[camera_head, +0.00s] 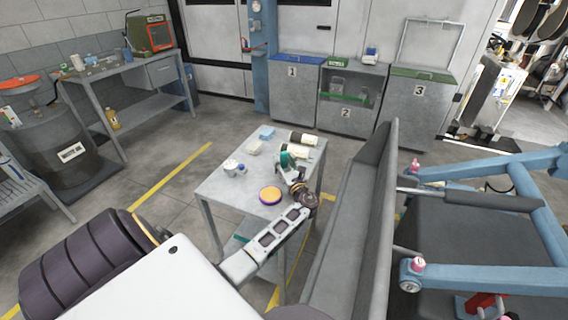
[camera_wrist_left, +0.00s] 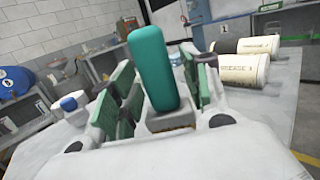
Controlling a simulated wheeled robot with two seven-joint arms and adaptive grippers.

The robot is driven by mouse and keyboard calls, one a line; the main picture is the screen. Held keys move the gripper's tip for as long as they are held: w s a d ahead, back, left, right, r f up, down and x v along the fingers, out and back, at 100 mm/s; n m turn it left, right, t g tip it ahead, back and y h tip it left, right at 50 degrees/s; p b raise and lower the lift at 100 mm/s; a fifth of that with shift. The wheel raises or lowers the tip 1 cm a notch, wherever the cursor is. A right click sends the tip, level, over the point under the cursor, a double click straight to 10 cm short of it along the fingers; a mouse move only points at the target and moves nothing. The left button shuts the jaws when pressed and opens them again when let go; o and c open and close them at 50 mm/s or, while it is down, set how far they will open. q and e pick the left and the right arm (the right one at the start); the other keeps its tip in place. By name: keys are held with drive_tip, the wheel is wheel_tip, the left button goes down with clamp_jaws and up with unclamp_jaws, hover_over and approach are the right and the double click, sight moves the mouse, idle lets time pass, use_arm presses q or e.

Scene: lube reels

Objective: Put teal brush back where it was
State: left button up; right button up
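The teal brush (camera_wrist_left: 152,65) stands upright between the green-padded fingers of my left gripper (camera_wrist_left: 163,100) in the left wrist view. In the head view the teal brush (camera_head: 284,158) and my left gripper (camera_head: 289,166) are over the right part of the small grey table (camera_head: 222,194). Whether the brush touches the tabletop is hidden. My right gripper is not in view.
Two grease cartridges (camera_head: 302,138) lie behind the gripper. A grey metal trough (camera_head: 350,230) rises to the right.

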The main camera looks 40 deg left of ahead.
use_arm(q)
drive_tip(key=shift+r, duration=0.15)
drive_tip(key=shift+s+d, duration=0.15)
drive_tip(key=shift+d, duration=0.05)
drive_tip(key=v, duration=1)
drive_tip(key=shift+s+d, duration=0.35)
drive_tip(key=shift+d, duration=0.25)
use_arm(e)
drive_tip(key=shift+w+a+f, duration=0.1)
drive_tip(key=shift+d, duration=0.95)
